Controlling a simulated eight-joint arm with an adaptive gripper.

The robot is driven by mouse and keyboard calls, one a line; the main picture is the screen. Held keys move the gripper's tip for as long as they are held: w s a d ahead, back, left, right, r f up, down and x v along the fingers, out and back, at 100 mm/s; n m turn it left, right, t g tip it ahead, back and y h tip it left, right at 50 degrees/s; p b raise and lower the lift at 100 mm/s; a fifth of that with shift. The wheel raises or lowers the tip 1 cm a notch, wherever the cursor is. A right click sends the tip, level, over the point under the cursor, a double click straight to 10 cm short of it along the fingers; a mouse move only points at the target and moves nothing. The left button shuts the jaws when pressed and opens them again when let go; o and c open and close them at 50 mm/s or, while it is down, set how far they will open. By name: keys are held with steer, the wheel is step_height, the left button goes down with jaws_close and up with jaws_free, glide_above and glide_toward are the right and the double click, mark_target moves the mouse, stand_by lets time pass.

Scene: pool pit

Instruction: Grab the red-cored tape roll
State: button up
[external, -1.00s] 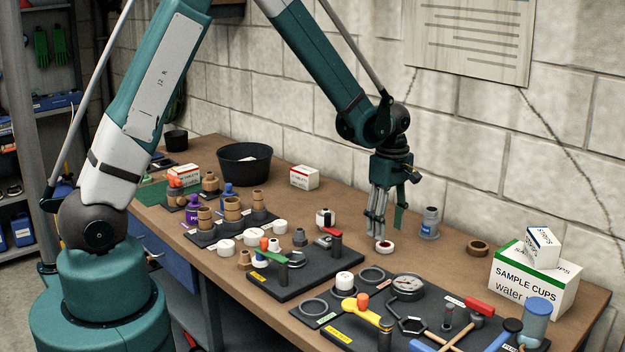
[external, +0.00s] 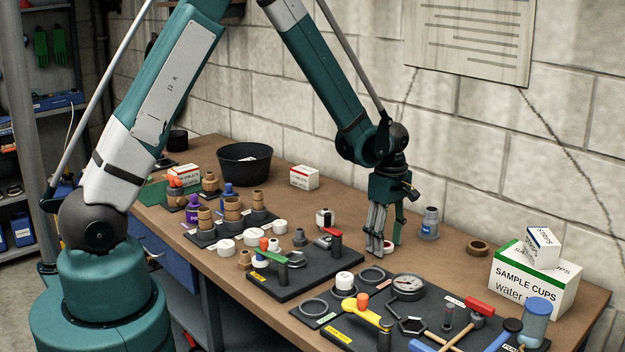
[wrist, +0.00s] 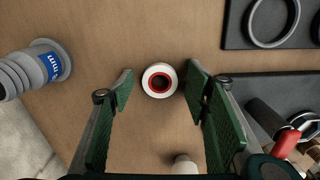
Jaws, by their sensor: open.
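The red-cored tape roll (wrist: 150,89) is a small white ring with a red inner core, lying flat on the bench. In the wrist view it sits between the tips of my open gripper (wrist: 160,80), with a clear gap to the left finger and a smaller one to the right finger. In the external view my gripper (external: 387,250) points down, low over the bench. The roll is largely hidden behind the fingers there, with a bit of white showing between them.
A grey fitting with a blue label (external: 430,223) stands behind my gripper. A brown tape roll (external: 478,248) lies to the right, near the sample cups box (external: 530,285). Black tool mats (external: 300,270) lie in front. A small pale object (wrist: 185,163) is near the wrist view's bottom edge.

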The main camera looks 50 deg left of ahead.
steer(key=c, duration=0.8)
steer(key=shift+o, duration=0.2)
steer(key=shift+r, duration=0.1)
step_height(320, 180, up, 10)
stand_by(0.4)
stand_by(0.5)
